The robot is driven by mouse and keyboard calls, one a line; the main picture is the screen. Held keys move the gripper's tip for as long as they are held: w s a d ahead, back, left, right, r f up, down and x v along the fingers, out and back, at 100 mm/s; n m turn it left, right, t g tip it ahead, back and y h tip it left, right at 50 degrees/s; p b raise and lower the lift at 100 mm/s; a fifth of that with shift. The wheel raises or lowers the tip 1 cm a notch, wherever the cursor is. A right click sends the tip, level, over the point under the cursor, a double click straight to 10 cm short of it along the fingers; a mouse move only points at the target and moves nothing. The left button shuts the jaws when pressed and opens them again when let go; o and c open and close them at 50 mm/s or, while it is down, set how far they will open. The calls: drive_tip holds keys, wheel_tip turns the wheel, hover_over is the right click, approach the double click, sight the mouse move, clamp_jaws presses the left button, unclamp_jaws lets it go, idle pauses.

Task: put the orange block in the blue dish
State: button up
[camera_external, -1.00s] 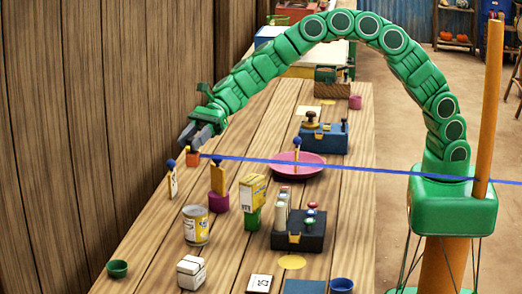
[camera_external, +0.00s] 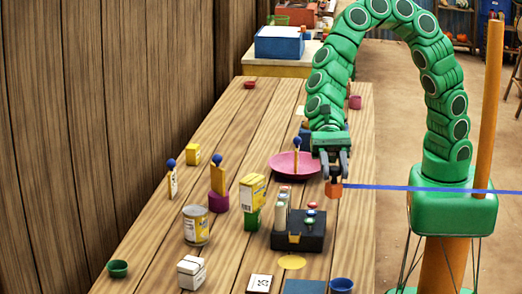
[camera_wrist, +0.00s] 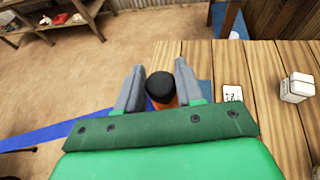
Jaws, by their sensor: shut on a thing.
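The orange block (camera_external: 334,189) is between the jaws of my gripper (camera_external: 334,174), which is shut on it. The block is held above the right side of the table, to the right of the pink plate (camera_external: 283,168). In the wrist view an orange patch of the block (camera_wrist: 165,104) shows between the fingers, mostly hidden by a black round shape. The blue dish (camera_external: 341,285) is at the bottom of the external view near the table's right edge, well below my gripper in the picture. I cannot make it out in the wrist view.
A dark block with colored knobs (camera_external: 299,230) stands between my gripper and the dish in the picture. A thin blue band (camera_external: 430,189) runs from the block to the right edge; whether it is attached is unclear. A white box (camera_external: 191,272) and green cup (camera_external: 117,268) are left.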

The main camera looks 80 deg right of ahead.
drive_tip(key=s+n+g, duration=0.2)
drive_tip(key=s+g, duration=0.1)
drive_tip(key=s, duration=0.8)
drive_tip(key=shift+h, duration=0.4)
drive_tip(key=shift+w+a+f, duration=1.2)
drive_tip(key=shift+a+f, duration=0.85)
drive_tip(key=shift+f, duration=0.85)
drive_tip(key=shift+w+a+f, duration=1.15)
drive_tip(key=shift+a+f, duration=0.95)
drive_tip(key=shift+f, duration=0.75)
drive_tip(key=shift+w+a+f, duration=1.2)
drive_tip(key=shift+a+f, duration=0.85)
drive_tip(key=shift+f, duration=0.85)
drive_tip(key=shift+f+t, duration=0.3)
drive_tip(key=shift+f, duration=0.25)
drive_tip(key=o, duration=1.1)
drive_tip(key=shift+c, duration=0.2)
